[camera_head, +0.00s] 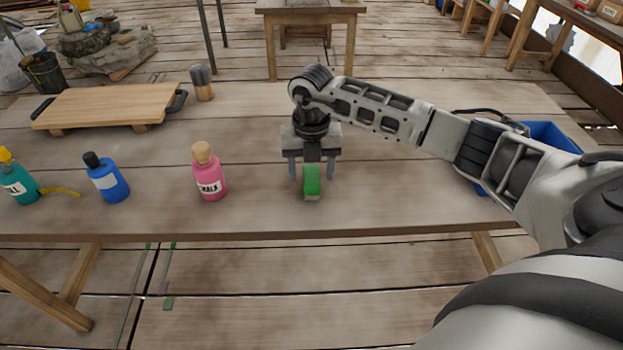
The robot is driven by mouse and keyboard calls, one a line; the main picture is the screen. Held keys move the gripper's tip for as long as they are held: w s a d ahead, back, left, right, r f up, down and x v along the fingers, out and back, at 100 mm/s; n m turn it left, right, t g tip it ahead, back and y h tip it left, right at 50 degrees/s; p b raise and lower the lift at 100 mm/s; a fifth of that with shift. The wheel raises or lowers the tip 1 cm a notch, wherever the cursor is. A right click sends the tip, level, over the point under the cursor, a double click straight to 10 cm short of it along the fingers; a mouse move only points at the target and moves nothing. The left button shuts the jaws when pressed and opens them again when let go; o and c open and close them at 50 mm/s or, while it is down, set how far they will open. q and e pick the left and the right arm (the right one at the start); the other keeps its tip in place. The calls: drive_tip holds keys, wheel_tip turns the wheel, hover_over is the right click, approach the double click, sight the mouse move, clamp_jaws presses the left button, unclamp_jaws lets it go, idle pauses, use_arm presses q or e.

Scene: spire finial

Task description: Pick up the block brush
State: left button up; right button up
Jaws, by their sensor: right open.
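A small green block with a pale lower edge, which looks like the block brush (312,181), lies on the wooden table near its front edge. My right gripper (312,176) is open above it, pointing down. Its two fingers show to the left and right of the green block, with gaps to each side. I cannot tell whether the fingers reach down to the tabletop. The far part of the block is hidden under the gripper. My left gripper is not in view.
On the table (250,190) stand a pink chalk bottle (209,176), a blue bottle (108,181), a teal bottle (19,184), a dark-topped upright brush-like item (202,84) and a wooden board with dark handles (105,106). A blue bin (550,135) is behind my right arm.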

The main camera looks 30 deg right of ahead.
drive_tip(key=shift+f, duration=1.35)
drive_tip(key=c, duration=1.1)
drive_tip(key=shift+o, duration=0.2)
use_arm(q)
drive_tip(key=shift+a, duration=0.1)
use_arm(e)
drive_tip(key=shift+r, duration=0.2)
drive_tip(key=shift+r, duration=0.65)
use_arm(q)
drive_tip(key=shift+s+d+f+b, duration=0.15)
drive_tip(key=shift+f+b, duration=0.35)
drive_tip(key=shift+b, duration=0.6)
use_arm(e)
drive_tip(key=s+a+r, duration=0.8)
drive_tip(key=s+r, duration=0.3)
drive_tip(key=shift+a+r, duration=0.2)
drive_tip(key=shift+a, duration=0.2)
